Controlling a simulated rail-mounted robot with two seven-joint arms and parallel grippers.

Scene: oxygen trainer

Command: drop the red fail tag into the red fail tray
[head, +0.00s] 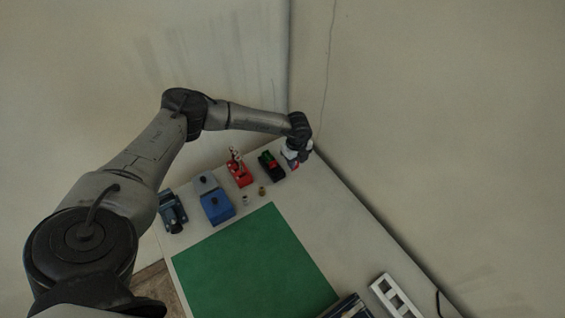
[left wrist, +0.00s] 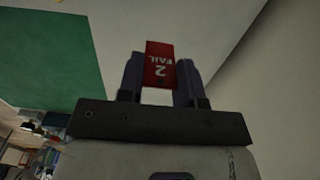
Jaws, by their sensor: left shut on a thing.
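A red tag (left wrist: 160,60) marked "FAIL" and "2" is between the two fingers of my left gripper (left wrist: 161,82) in the left wrist view, and the gripper is shut on it. In the head view, my left gripper (head: 297,160) is at the far corner of the table, just right of a black holder with green and red pieces (head: 271,165). The tag is mostly hidden there. A red object (head: 240,174) with a red and white upright part stands left of the black holder; I cannot tell whether it is the fail tray. My right gripper is not in view.
A blue box (head: 215,205) and a dark blue device (head: 172,212) stand along the table's left side. Two small fittings (head: 262,190) lie near a clear green mat (head: 250,270). A white slotted rack (head: 395,297) is at front right. Walls stand close behind the far corner.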

